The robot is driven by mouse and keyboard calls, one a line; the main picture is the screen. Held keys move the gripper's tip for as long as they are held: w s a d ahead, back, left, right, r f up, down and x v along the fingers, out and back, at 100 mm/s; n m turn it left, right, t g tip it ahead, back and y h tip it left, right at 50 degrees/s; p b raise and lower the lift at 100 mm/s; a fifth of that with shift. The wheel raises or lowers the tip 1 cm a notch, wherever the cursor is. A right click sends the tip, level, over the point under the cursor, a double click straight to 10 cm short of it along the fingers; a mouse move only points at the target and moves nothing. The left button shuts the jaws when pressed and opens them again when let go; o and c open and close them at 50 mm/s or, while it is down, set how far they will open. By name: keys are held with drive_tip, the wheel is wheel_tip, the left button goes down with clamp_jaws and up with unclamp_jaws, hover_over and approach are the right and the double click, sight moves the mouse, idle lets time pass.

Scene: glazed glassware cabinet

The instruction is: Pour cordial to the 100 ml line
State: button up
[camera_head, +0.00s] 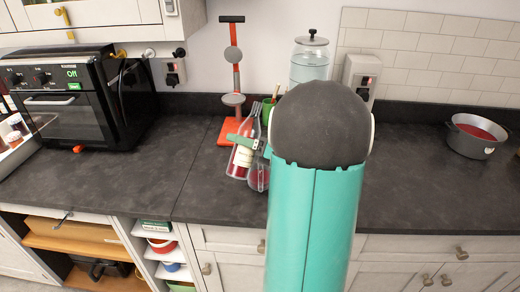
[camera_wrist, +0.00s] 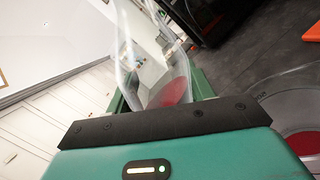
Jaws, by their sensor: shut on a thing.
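A clear glass bottle with red cordial and a pale label (camera_head: 242,157) is held by my gripper (camera_head: 246,141) above the counter, leaning with its neck up and to the right. In the wrist view the bottle (camera_wrist: 174,92) sits between the green fingers of my gripper (camera_wrist: 158,88), with red liquid inside. A clear glass vessel (camera_head: 259,179) stands just right of the bottle, partly hidden by my arm. It shows in the wrist view at the right edge (camera_wrist: 268,100), with red liquid in it. Its marked lines are not readable.
A black oven (camera_head: 65,115) stands at the left and a grey pot with red contents (camera_head: 472,142) at the right. Behind are a red stand (camera_head: 235,75), a lidded glass jar (camera_head: 309,62) and a green cup (camera_head: 267,112). The counter between oven and bottle is clear.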

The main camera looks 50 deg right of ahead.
drive_tip(key=shift+s+a+m+t, duration=0.1)
drive_tip(key=shift+a+m+t, duration=0.1)
drive_tip(key=shift+m, duration=0.4)
drive_tip(key=shift+a+m+t, duration=0.15)
drive_tip(key=shift+m+t, duration=0.05)
drive_tip(key=shift+m, duration=0.4)
drive_tip(key=shift+s+a+r+m+h, duration=0.1)
drive_tip(key=shift+a+r+m+h, duration=0.15)
drive_tip(key=shift+m, duration=0.3)
drive_tip(key=shift+s+a+r+m+h, duration=0.15)
drive_tip(key=shift+r+m+h, duration=0.15)
drive_tip(key=shift+m, duration=0.25)
drive_tip(key=shift+w+a+m+t, duration=0.1)
drive_tip(key=shift+a+m+t, duration=0.15)
drive_tip(key=shift+m, duration=0.45)
drive_tip(key=shift+a+f+m+t+h, duration=0.1)
drive_tip(key=shift+f+m+t+h, duration=0.1)
drive_tip(key=shift+f+m, duration=0.3)
drive_tip(key=shift+f+m+t+h, duration=0.15)
drive_tip(key=shift+f+m, duration=0.05)
drive_tip(key=shift+m, duration=0.5)
drive_tip(key=shift+a+m+h, duration=0.3)
drive_tip(key=shift+m+h, duration=0.1)
drive_tip(key=shift+m, duration=0.6)
drive_tip(key=shift+r, duration=0.1)
drive_tip(key=shift+m+t+h, duration=0.3)
drive_tip(key=shift+m, duration=0.4)
